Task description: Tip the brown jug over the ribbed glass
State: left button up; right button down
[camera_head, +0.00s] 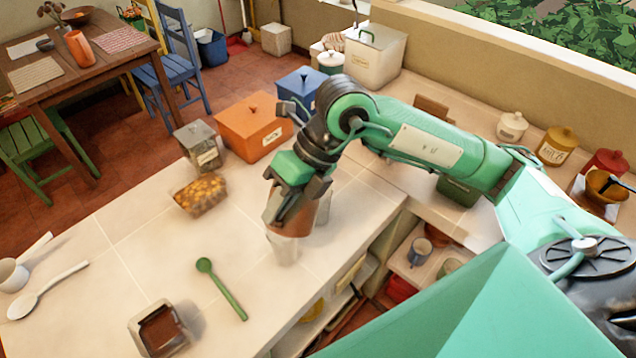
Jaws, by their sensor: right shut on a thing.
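My right gripper (297,202) is shut on the brown jug (284,222) above the light tiled counter. The gripper covers much of the jug, so its spout and exact tilt are hard to tell. A clear glass (284,250), apparently the ribbed one, stands on the counter directly below the jug in the picture. The jug overlaps its top, and I cannot tell whether they touch. Its ribs are too blurred to see. My left gripper is not in view.
A green spoon (222,288) and a small square dish (158,329) lie nearer. A food-filled glass dish (201,194), a grey canister (197,146) and an orange box (254,127) stand behind. The counter (120,236) left of the glass has free room.

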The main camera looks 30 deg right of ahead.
jog(key=shift+w+d+r, duration=0.2)
jog(key=shift+d+r, duration=0.1)
jog(key=shift+r, duration=0.25)
jog(key=shift+w+d+g+y, duration=0.25)
jog(key=shift+g+y, duration=0.25)
jog(key=shift+y, duration=0.1)
jog(key=shift+w+d+r+m+g+y+p, duration=0.25)
jog(key=shift+d+m+g+y+p, duration=0.1)
jog(key=shift+y, duration=0.15)
jog(key=shift+w+d+r+g+y, duration=0.15)
jog(key=shift+w+d+g+y, duration=0.15)
jog(key=shift+y, duration=0.2)
jog(key=shift+w+d+r+m+g+y+b, duration=0.15)
jog(key=shift+w+d+m+g+y, duration=0.1)
jog(key=shift+w+d+g+y, duration=0.35)
jog(key=shift+w+d+f+m+g+y+b, duration=0.15)
jog(key=shift+w+d+m+y, duration=0.1)
jog(key=shift+d+y, duration=0.4)
dwell(0.9)
jog(key=shift+w+d+f+m+g+y+b, duration=0.3)
jog(key=shift+w+d+f+y+b, duration=0.5)
jog(key=shift+w+d+b, duration=0.3)
dwell(1.3)
jog(key=shift+r, duration=0.1)
dwell(0.5)
